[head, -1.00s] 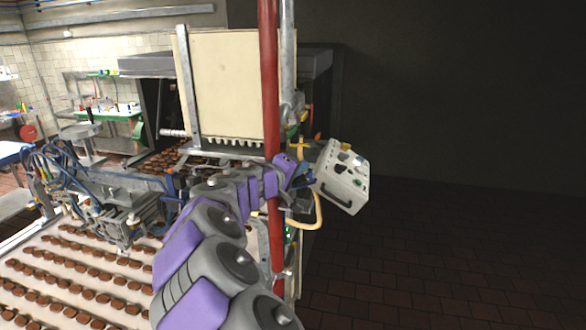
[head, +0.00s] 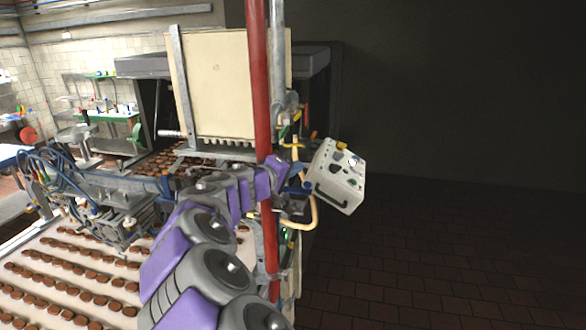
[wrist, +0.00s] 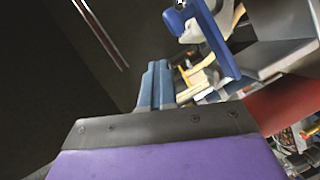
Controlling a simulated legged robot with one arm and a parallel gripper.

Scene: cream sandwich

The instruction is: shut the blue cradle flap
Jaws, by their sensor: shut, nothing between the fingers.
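The blue flap (wrist: 216,42) is a flat, bent bar in the upper right of the wrist view. It stands at an angle beside a grey metal cradle (wrist: 282,60), not lying flat over it. My gripper (wrist: 157,68), with blue-grey fingers, is shut and empty, to the left of the flap with a visible gap in the picture. Contact cannot be judged from this angle. In the head view the grey cradle (head: 294,206) is small beside the red pole, and my arm's end partly covers that area.
A red pole (head: 261,100) stands close to my arm. A white control box (head: 338,176) with knobs hangs to the right of the cradle, near a yellow hose (head: 313,211). A conveyor (head: 60,262) with rows of brown biscuits lies at left. Dark floor at right is clear.

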